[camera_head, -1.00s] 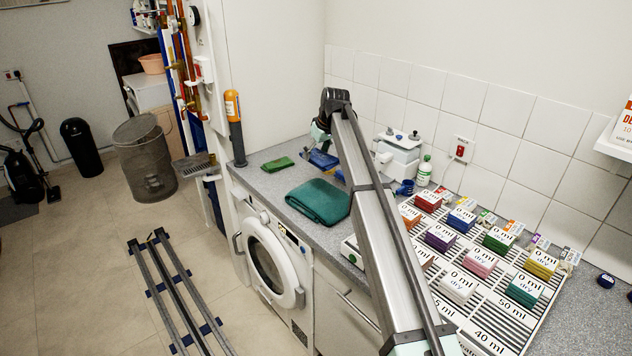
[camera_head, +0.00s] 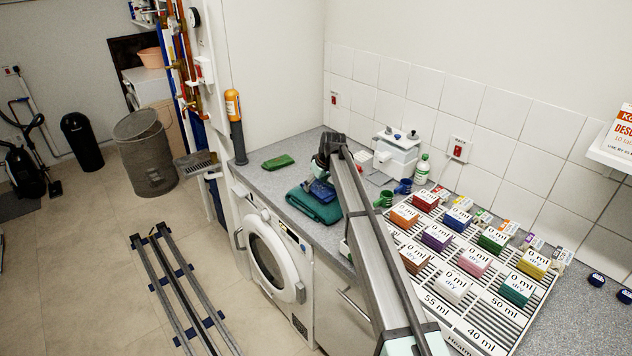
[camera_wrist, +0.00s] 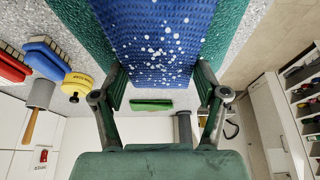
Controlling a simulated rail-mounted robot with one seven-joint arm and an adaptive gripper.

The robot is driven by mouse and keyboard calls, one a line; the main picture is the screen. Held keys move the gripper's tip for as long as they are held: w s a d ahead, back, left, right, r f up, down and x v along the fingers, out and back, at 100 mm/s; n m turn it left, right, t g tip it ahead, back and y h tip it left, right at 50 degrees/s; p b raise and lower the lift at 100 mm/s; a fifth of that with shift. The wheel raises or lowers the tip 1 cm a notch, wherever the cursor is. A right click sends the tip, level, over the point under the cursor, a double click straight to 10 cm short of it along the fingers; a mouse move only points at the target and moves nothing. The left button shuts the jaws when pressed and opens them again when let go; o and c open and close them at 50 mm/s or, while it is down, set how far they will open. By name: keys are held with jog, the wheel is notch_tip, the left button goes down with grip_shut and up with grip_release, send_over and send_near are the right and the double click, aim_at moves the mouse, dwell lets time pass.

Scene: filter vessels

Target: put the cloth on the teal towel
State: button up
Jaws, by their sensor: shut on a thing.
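The cloth is blue with white specks and fills the top middle of the wrist view (camera_wrist: 158,40). In the head view it (camera_head: 319,192) is a small blue patch over the teal towel. The folded teal towel (camera_head: 312,209) lies on the counter above the washing machine; it also shows on both sides of the cloth in the wrist view (camera_wrist: 226,25). My gripper (camera_wrist: 158,82) is shut on the cloth, with a finger at each side of it. I cannot tell whether the cloth touches the towel. My arm hides part of the towel's right side.
A green pad (camera_head: 278,162) lies left of and behind the towel. A board with several coloured blocks (camera_head: 500,318) fills the right counter. The counter's front edge is close to the towel.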

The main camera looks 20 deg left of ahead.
aim_at(324, 189)
jog(key=shift+f, duration=0.1)
jog(key=shift+f, duration=0.1)
jog(key=o, duration=0.8)
jog(key=shift+o, duration=0.2)
jog(key=shift+r, duration=0.3)
jog(key=b+v, duration=0.3)
jog(key=v, duration=0.9)
jog(key=shift+b, duration=0.4)
jog(key=shift+f, duration=0.1)
